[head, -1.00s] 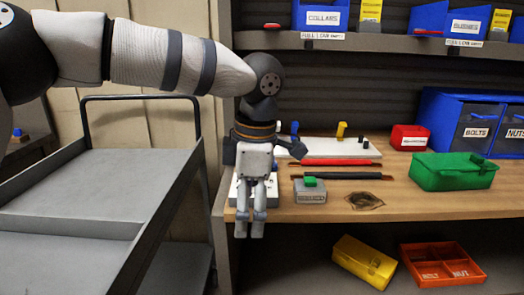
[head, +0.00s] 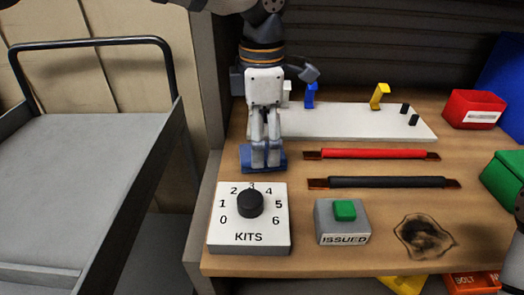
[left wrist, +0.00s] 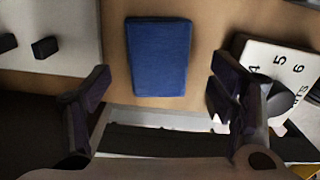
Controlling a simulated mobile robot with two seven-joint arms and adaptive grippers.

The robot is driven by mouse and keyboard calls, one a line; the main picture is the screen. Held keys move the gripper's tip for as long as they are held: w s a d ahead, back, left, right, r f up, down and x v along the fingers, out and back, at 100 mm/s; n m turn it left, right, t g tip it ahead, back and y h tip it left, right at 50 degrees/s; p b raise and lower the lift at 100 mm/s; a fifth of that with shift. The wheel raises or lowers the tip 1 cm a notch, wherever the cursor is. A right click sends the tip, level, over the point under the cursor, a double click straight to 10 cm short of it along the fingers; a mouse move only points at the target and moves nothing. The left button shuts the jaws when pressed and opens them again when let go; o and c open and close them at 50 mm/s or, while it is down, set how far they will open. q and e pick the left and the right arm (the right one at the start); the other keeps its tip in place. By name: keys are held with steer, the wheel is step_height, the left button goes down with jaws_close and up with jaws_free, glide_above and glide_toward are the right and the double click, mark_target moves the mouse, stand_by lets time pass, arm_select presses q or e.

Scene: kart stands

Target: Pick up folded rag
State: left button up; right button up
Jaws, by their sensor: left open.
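The folded rag (head: 248,160) is a flat blue rectangle on the wooden bench, partly hidden by my left gripper in the head view. My left gripper (head: 266,160) points down over the rag, its fingers overlapping it in the picture. In the left wrist view the whole rag (left wrist: 158,57) shows as a plain blue block. There the open fingers of my left gripper (left wrist: 162,85) stand to either side, nearer the camera, with nothing between them. I cannot tell the exact height above the rag. My right gripper does not show.
A KITS dial plate (head: 221,241) and a grey ISSUED button box (head: 327,226) stand near the front. Red (head: 372,154) and black (head: 380,182) bars lie right of the rag. A white board (head: 350,124) with coloured hooks is behind. A grey cart (head: 85,180) stands left.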

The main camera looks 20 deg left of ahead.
arm_select(q)
step_height(320, 180, down, 3)
steer(key=shift+r, duration=0.15)
steer(key=shift+w, duration=0.1)
steer(key=c, duration=1)
steer(key=shift+c, duration=0.3)
